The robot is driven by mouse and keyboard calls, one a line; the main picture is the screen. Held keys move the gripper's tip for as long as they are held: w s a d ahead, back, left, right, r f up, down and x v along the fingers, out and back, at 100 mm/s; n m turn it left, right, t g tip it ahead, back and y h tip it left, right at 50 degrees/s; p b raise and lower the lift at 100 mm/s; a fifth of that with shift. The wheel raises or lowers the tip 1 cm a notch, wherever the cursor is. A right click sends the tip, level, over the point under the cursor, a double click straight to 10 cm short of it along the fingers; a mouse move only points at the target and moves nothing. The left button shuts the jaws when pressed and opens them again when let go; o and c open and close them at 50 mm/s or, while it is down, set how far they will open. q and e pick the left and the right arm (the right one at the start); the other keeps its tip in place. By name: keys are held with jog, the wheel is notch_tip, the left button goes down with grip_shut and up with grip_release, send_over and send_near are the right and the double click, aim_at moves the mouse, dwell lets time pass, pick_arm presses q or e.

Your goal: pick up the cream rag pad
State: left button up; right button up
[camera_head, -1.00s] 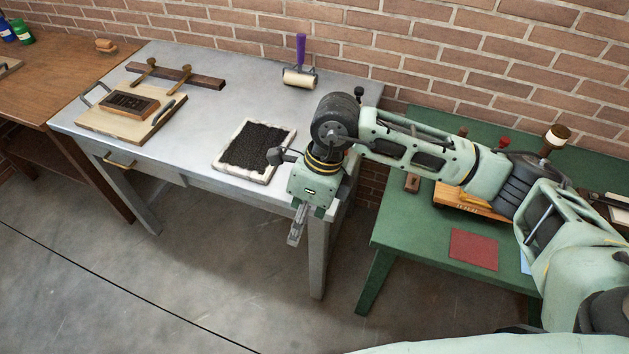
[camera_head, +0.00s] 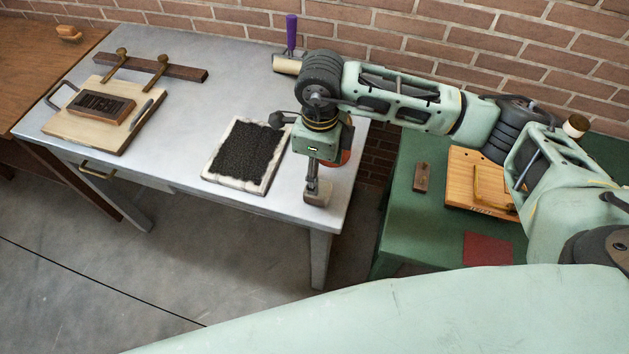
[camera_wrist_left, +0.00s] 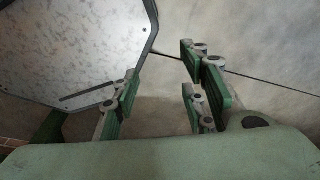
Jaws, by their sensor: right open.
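A small dull beige block (camera_head: 317,198), which seems to be the cream rag pad, lies near the right front edge of the grey metal table (camera_head: 184,102). My right gripper (camera_head: 316,186) points down right over it in the head view, with its fingers open. The fingers hide part of the block, and I cannot tell whether they touch it. My left gripper (camera_wrist_left: 162,94) is outside the head view. In the left wrist view its green-padded fingers are wide apart with nothing between them, above the floor.
A black-inked slab (camera_head: 213,172) with a pale rim lies left of my right gripper. A purple-handled roller (camera_head: 291,34) and a partly hidden orange-red thing (camera_head: 346,157) are behind it. The green table (camera_head: 405,226) at right holds a wooden board (camera_head: 462,178) and a red sheet (camera_head: 487,250).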

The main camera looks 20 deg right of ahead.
aim_at(325, 187)
jog(key=shift+s+a+f+p, duration=0.15)
jog(key=shift+s+f+p, duration=0.45)
jog(key=shift+s+f, duration=0.1)
notch_tip(325, 187, down, 3)
jog(key=shift+a+r+p, duration=0.15)
jog(key=shift+p, duration=0.4)
jog(key=shift+w+f, duration=0.15)
jog(key=shift+f, duration=0.65)
jog(key=shift+c, duration=0.5)
jog(key=c, duration=0.7)
pick_arm(q)
jog(key=shift+s+r, duration=1.3)
jog(key=shift+s, duration=0.2)
pick_arm(e)
jog(key=c, duration=0.4)
